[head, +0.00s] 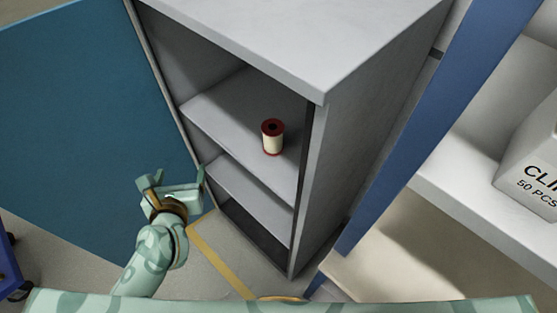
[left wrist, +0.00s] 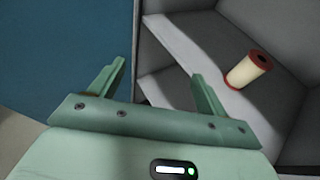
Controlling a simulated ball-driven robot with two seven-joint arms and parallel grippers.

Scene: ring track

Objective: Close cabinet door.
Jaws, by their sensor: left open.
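The grey cabinet (head: 365,115) stands in the middle of the head view with its front open, showing shelves inside. Its blue door (head: 85,125) is swung wide open to the left; it also shows at the left of the left wrist view (left wrist: 60,55). My left gripper (head: 178,180) is open and empty, in front of the door's inner face near the hinge side of the opening. In the left wrist view its two fingers (left wrist: 158,85) point toward the door edge and shelves, apart from each other. My right gripper is not in view.
A red and cream spool (head: 272,137) stands on the upper shelf (head: 225,115). A blue upright (head: 440,110) and a shelf with a white box (head: 532,165) are at the right. A yellow floor line (head: 220,262) runs in front of the cabinet.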

